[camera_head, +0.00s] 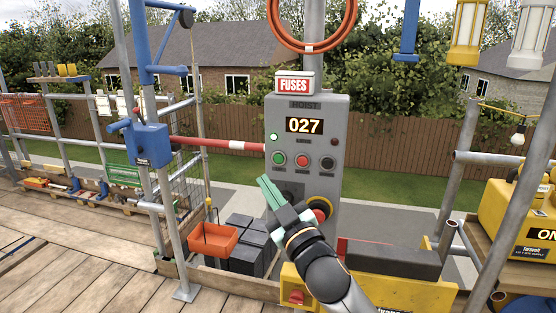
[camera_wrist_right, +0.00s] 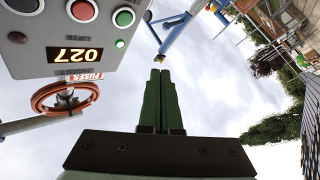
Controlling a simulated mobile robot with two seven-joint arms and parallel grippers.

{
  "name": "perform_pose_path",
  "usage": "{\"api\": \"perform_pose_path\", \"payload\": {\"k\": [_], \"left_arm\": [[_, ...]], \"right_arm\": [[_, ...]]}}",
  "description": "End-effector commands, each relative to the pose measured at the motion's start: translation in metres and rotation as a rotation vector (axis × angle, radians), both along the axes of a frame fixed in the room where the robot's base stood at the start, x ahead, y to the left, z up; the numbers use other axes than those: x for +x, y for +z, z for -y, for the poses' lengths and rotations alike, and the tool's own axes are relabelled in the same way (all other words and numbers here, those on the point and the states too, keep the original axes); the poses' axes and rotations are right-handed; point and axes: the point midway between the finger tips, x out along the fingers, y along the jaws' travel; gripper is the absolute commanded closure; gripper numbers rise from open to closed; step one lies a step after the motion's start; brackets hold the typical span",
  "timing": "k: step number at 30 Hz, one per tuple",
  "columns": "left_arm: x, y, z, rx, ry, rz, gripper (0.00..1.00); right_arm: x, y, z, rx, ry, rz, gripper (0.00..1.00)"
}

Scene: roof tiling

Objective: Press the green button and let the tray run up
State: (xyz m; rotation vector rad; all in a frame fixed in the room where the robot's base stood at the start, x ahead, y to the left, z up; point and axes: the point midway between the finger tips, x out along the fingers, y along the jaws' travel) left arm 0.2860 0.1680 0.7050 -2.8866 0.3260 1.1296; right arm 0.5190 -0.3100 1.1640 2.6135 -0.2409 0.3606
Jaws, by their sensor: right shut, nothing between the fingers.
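A grey hoist control box (camera_head: 304,118) stands on a post, its display reading 027. The green button (camera_head: 279,158) is the left one of a row, beside a red button (camera_head: 302,160) and a black one. The green button also shows in the right wrist view (camera_wrist_right: 123,17), where the box appears upside down. My right gripper (camera_head: 264,181) is shut and empty, its green fingers below the green button in the head view and apart from it in the wrist view (camera_wrist_right: 160,73). My left gripper is not in view.
A red and yellow knob (camera_head: 320,208) sits low on the box, close to my right wrist. A red-and-white bar (camera_head: 218,144) runs left from the box to a blue bracket (camera_head: 150,145). Dark blocks (camera_head: 245,262) stand beside the tray. Plank decking (camera_head: 80,240) is open at left.

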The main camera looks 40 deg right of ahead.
Motion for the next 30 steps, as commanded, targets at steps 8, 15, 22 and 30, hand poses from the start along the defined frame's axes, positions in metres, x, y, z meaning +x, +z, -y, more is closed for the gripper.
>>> {"api": "perform_pose_path", "payload": {"k": [8, 15, 22, 30], "left_arm": [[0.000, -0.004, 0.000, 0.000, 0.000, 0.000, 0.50], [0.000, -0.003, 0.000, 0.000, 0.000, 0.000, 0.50], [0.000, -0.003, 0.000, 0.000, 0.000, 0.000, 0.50], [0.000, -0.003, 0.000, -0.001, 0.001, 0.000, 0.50]], "right_arm": [[0.025, 0.000, 0.030, -0.003, -0.002, 0.000, 1.00], [0.044, 0.001, 0.052, -0.001, -0.002, 0.000, 1.00], [0.051, 0.001, 0.061, 0.002, 0.000, 0.001, 1.00], [0.052, 0.000, 0.062, 0.001, -0.001, 0.001, 1.00]]}}
